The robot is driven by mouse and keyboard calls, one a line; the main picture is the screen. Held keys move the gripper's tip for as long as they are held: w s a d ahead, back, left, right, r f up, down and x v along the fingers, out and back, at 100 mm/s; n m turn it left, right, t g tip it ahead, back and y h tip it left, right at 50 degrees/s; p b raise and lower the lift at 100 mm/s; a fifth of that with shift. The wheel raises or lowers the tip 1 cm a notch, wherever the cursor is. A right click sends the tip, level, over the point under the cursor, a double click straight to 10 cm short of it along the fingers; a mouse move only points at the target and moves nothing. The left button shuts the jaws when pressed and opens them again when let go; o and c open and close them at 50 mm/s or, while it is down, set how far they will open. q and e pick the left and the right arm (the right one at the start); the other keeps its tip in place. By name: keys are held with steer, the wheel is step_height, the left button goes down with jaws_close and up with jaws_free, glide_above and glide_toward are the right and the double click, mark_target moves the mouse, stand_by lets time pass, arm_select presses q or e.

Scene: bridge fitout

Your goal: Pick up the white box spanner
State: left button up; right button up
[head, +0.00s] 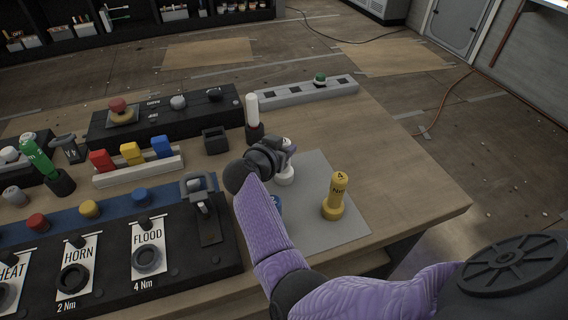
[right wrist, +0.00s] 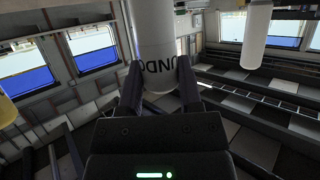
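The white box spanner (head: 285,177) stands on the grey mat; its white foot and a bit of its top show past my right gripper in the head view. My right gripper (head: 280,155) is at its upper part, and its dark hand hides much of it. In the right wrist view the white lettered barrel (right wrist: 156,45) lies between the two fingertips of the right gripper (right wrist: 160,80). The fingers look close along its sides, but I cannot tell whether they press on it. My left gripper is not in view.
A yellow spanner (head: 337,195) stands close by on the grey mat (head: 345,230), and a blue one (head: 277,207) is partly hidden by my arm. A white-topped cylinder (head: 252,112) stands in a dark holder behind. The black HORN and FLOOD panel (head: 185,262) lies left.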

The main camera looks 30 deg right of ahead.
jaws_close()
stand_by(1.0)
